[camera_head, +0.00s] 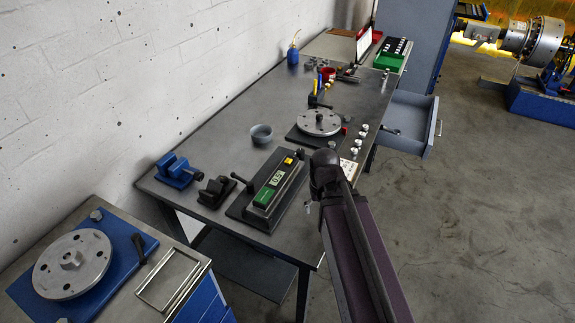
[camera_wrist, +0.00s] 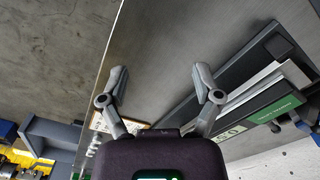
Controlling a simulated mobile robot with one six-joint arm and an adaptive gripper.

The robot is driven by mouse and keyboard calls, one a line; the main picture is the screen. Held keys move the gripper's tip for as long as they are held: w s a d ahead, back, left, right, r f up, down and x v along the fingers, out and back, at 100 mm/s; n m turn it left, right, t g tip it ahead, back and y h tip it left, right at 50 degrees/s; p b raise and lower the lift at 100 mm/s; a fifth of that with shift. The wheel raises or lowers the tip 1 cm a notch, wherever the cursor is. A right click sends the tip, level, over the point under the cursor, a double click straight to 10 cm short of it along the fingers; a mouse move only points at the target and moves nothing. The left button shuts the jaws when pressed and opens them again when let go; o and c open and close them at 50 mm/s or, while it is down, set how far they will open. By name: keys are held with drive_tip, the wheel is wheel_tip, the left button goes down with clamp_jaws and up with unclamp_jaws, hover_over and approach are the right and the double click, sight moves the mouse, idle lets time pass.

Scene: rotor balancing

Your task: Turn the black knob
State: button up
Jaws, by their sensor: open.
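A measuring device with a green label and a digital display (camera_head: 270,188) lies on the grey table on a dark base. A small black knob (camera_head: 300,153) appears at its far end, close to a yellow part. The device also shows at the right of the wrist view (camera_wrist: 262,112), partly cut off. My gripper (camera_wrist: 160,73) is open and empty, with bare table between its fingertips, beside the device. In the head view my arm hides the fingers.
A grey bowl (camera_head: 261,134), a blue vise (camera_head: 176,171) and a black block (camera_head: 216,191) stand nearby. A rotor disc (camera_head: 319,122) and several small weights lie farther back. An open drawer (camera_head: 408,122) juts out at right. A second rotor (camera_head: 72,264) sits at lower left.

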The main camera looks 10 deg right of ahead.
sight(301, 151)
drive_tip(key=w+r+m+p, duration=0.1)
drive_tip(key=w+r+p, duration=0.2)
drive_tip(key=w, duration=0.7)
drive_tip(key=w+r+m+p, duration=0.1)
drive_tip(key=w+r+p, duration=0.2)
drive_tip(key=w, duration=0.8)
drive_tip(key=w+r+m+p, duration=0.1)
drive_tip(key=w+r+p, duration=0.2)
drive_tip(key=w, duration=0.8)
drive_tip(key=shift+a+m, duration=0.15)
drive_tip(key=shift+m, duration=0.15)
drive_tip(key=shift+f+b, duration=0.15)
drive_tip(key=shift+b, duration=0.15)
wheel_tip(301, 151, down, 13)
drive_tip(key=b, duration=1.3)
drive_tip(key=shift+f, duration=0.2)
clamp_jaws()
